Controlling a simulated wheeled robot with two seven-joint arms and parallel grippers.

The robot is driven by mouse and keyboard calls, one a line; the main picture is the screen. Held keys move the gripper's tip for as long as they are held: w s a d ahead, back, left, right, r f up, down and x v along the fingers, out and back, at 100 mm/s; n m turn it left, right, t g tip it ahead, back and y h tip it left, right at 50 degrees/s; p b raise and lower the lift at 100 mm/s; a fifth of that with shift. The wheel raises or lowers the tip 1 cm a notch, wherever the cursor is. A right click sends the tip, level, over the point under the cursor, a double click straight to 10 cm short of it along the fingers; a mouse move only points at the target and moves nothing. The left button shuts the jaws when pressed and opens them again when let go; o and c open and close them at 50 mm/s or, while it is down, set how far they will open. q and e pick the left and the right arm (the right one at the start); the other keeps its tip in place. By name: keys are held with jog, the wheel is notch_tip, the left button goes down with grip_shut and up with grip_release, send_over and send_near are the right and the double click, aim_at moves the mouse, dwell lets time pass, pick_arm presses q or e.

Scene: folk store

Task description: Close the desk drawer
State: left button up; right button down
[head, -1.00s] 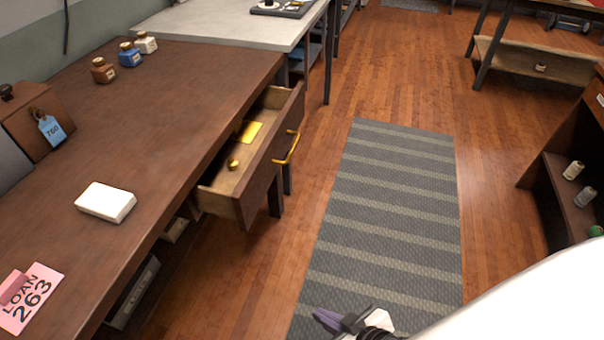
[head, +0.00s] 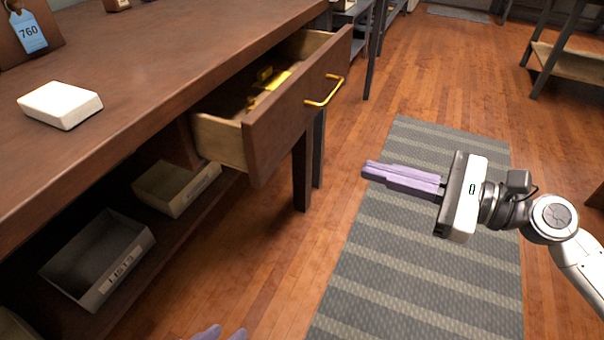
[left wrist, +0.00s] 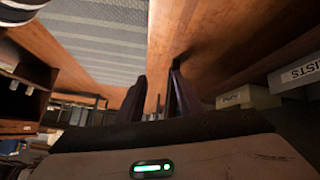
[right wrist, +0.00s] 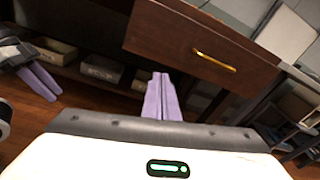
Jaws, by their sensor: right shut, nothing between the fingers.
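The wooden desk drawer (head: 290,118) stands pulled out from the dark brown desk (head: 150,60), with yellow items inside. Its brass handle (head: 325,92) is on the front panel. The right wrist view shows the drawer front (right wrist: 165,35) and handle (right wrist: 215,61) ahead. My right gripper (head: 368,170) is shut and empty, to the right of the drawer front and apart from it, pointing toward the desk. My left gripper (head: 222,333) shows only its purple fingertips at the bottom edge; in the left wrist view its fingers (left wrist: 160,95) are apart with nothing between them.
Under the desk, a shelf holds a tray labelled LISTS (head: 120,275) and another tray (head: 178,190). A desk leg (head: 303,170) stands below the drawer. A white block (head: 60,104) lies on the desktop. A striped grey rug (head: 400,270) covers clear floor.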

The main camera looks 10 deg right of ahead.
notch_tip(320, 180, up, 2)
jog(key=m+y+b, duration=0.1)
jog(key=m, duration=0.1)
jog(key=b, duration=0.1)
send_near(282, 133)
jog(key=shift+y, duration=0.3)
jog(key=x, duration=0.5)
jog(key=shift+w+f, duration=0.2)
jog(key=shift+f, duration=0.05)
jog(key=shift+w+a, duration=0.3)
jog(key=shift+a, duration=0.15)
pick_arm(q)
jog(key=shift+d+f+h, duration=0.1)
jog(key=shift+d+h, duration=0.2)
jog(key=shift+d, duration=0.3)
jog(key=shift+w, duration=0.1)
